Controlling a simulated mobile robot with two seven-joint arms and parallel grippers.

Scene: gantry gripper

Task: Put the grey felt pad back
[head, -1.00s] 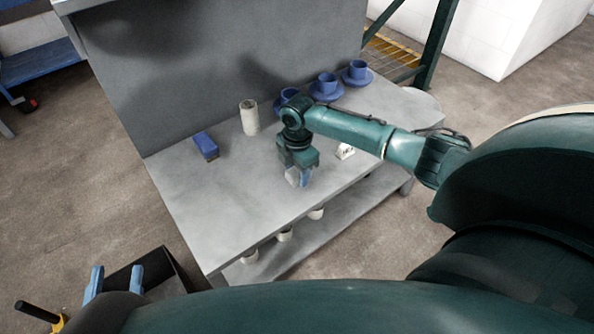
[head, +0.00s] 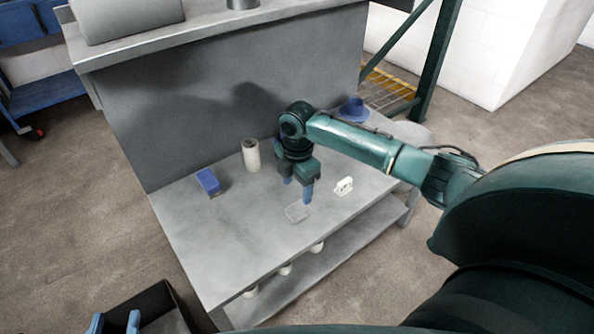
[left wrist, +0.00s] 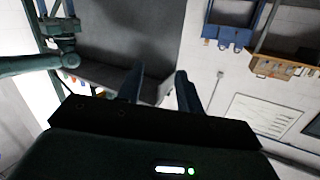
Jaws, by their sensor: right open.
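A small flat grey rounded square, which looks like the grey felt pad (head: 297,213), lies on the grey table (head: 215,235) near its front edge. My right gripper (head: 298,191) points down just behind and above the pad. Its blue fingers are apart with nothing between them, and they are clear of the pad. My left gripper (head: 115,324) is at the bottom left of the head view, far from the pad. In the left wrist view its two fingers (left wrist: 160,88) stand apart and empty.
A small white object (head: 344,186) lies right of the pad. A blue block (head: 208,182) and a pale cylinder (head: 251,155) stand further back. Several pale cylinders (head: 317,247) sit on the lower shelf. The table's front left is clear.

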